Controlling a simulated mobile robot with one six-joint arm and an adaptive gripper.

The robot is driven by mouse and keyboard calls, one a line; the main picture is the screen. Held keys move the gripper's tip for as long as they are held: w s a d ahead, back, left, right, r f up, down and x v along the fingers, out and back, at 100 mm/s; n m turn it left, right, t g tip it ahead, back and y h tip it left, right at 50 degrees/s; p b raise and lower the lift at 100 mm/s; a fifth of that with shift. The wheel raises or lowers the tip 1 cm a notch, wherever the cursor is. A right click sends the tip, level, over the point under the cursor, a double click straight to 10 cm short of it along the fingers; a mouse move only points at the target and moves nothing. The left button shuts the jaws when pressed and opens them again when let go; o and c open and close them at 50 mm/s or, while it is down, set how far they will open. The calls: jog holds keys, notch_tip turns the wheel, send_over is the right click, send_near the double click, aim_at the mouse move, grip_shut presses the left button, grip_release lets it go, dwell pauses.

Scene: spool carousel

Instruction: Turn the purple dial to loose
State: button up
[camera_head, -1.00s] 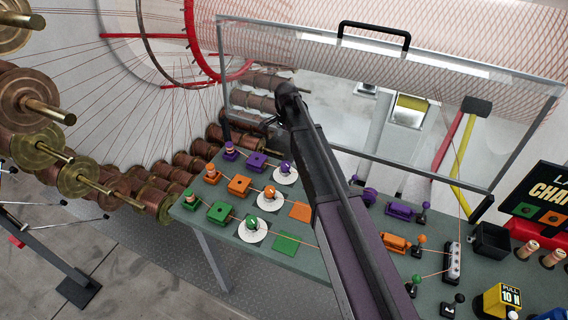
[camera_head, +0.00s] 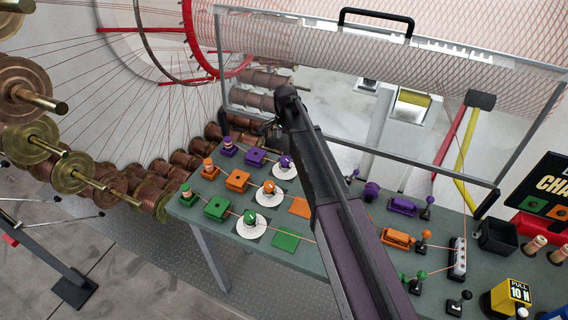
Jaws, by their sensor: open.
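The purple dial (camera_head: 285,162) is a purple knob on a white disc, in the back row of the green table, just left of my arm. Its markings are too small to read. My gripper (camera_head: 267,127) is a small dark shape at the far end of my arm, appearing above and left of the dial in the picture. It is open with nothing seen in it, apart from the dial. My arm covers the table just right of the dial.
An orange dial (camera_head: 269,189) and a green dial (camera_head: 250,219) stand in front of the purple one. A purple block (camera_head: 256,157) and a purple spool (camera_head: 228,147) are to its left. A clear guard with a black handle (camera_head: 376,17) rises behind. Copper bobbins (camera_head: 185,165) line the left.

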aim_at(285, 158)
jog(key=shift+f+b, duration=4.55)
jog(key=shift+f, duration=0.3)
jog(key=c, duration=1.1)
